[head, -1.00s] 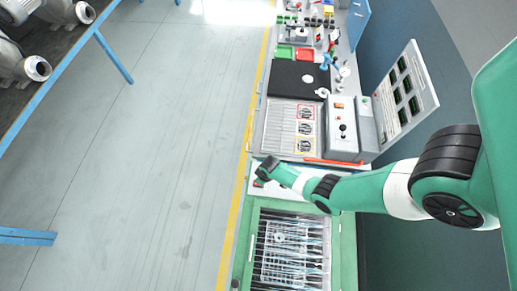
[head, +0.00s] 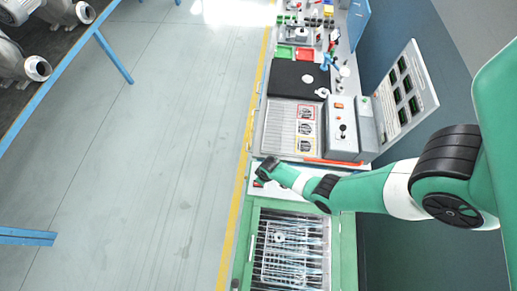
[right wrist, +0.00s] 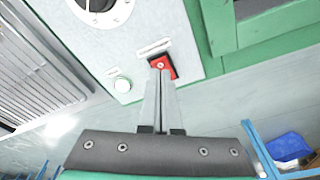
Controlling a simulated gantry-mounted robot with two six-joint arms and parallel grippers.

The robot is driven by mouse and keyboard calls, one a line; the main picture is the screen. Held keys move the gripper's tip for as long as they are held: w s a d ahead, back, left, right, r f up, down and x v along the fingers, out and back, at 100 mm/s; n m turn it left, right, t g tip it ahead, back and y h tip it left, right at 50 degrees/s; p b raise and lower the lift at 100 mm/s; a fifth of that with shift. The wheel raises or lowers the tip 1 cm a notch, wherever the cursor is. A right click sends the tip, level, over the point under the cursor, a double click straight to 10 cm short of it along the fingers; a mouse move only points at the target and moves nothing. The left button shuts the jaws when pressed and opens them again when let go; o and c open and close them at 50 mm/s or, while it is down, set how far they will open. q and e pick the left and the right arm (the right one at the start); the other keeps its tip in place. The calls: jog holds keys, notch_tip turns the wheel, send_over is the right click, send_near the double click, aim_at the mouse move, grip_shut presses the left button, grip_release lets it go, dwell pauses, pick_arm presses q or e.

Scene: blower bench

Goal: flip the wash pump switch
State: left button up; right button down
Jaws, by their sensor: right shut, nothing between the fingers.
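The switch (right wrist: 171,70) shows in the right wrist view as a red block on a pale grey control panel (right wrist: 185,38), under a small white label. My right gripper (right wrist: 160,70) is shut and empty, with its fingertips over the switch's near side. I cannot tell whether the tips touch it. Which way the switch is set is partly hidden by the fingers. In the head view my right arm reaches in from the right and my right gripper (head: 266,168) is over the panel. My left gripper is not in view.
A round dial (right wrist: 103,8) and a round white button (right wrist: 122,84) share the panel. A green-framed basin with a wire rack (head: 292,255) adjoins it. A box with a black knob (head: 342,130) stands beyond. Open floor (head: 150,150) lies left.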

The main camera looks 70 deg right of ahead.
jog(key=shift+f+b, duration=0.85)
jog(key=shift+f, duration=0.05)
dwell(0.6)
notch_tip(320, 180, up, 7)
jog(key=p, duration=0.7)
dwell(0.5)
